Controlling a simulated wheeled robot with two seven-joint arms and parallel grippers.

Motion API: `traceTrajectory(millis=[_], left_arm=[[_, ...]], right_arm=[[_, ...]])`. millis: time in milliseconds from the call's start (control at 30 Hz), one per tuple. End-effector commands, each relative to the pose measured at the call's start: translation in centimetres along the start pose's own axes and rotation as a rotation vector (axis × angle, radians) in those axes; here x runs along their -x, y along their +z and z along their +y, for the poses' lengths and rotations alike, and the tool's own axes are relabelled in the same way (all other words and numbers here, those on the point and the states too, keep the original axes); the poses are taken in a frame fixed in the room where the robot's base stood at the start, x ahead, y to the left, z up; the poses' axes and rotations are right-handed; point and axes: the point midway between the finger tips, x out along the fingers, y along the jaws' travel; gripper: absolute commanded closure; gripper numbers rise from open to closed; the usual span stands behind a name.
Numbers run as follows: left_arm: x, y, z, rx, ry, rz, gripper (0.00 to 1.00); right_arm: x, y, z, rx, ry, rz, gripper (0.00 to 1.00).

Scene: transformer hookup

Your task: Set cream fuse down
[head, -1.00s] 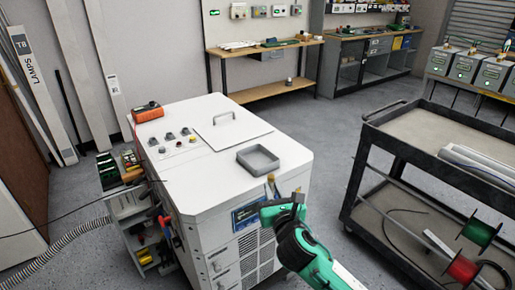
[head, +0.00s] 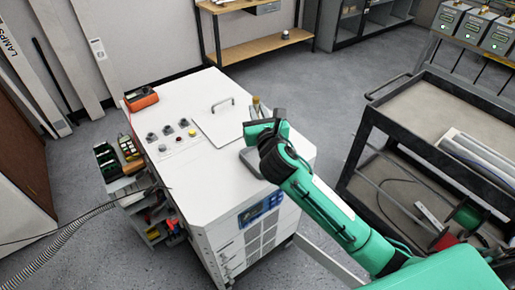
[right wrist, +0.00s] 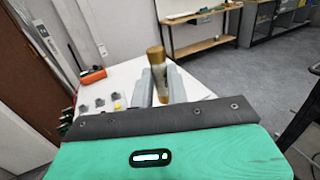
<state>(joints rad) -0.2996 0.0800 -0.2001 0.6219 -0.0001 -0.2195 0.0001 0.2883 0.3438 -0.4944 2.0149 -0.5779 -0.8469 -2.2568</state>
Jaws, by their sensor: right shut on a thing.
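The cream fuse (right wrist: 159,88) with a brass cap stands about upright between the grey fingers of my right gripper (right wrist: 161,84) in the right wrist view. The gripper is shut on it. In the head view my right gripper (head: 266,110) is over the right part of the white cabinet top, and the fuse's brass end (head: 256,101) shows beside a finger. A grey open tray (head: 249,160) on the cabinet top is mostly hidden below my right gripper and wrist. The height of the fuse above the top cannot be told. My left gripper is not in view.
The white cabinet (head: 190,88) carries an orange meter (head: 141,98), several knobs (head: 167,130) and a flat panel with a handle (head: 222,104). A dark cart (head: 410,105) stands at the right. A wooden bench (head: 260,49) is behind.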

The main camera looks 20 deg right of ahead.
Motion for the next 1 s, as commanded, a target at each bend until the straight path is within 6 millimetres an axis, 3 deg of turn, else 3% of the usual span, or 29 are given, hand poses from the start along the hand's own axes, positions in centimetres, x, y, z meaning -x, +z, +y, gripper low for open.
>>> traceTrajectory(millis=[500,767,1000], left_arm=[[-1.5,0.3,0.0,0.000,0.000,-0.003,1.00],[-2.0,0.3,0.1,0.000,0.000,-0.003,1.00],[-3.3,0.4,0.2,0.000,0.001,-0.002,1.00]], right_arm=[[0.1,-13.1,0.0,-0.002,-0.002,0.006,1.00],[0.1,-15.7,0.0,0.000,0.000,0.001,1.00],[0.1,-19.2,0.1,-0.002,-0.001,0.003,1.00]])
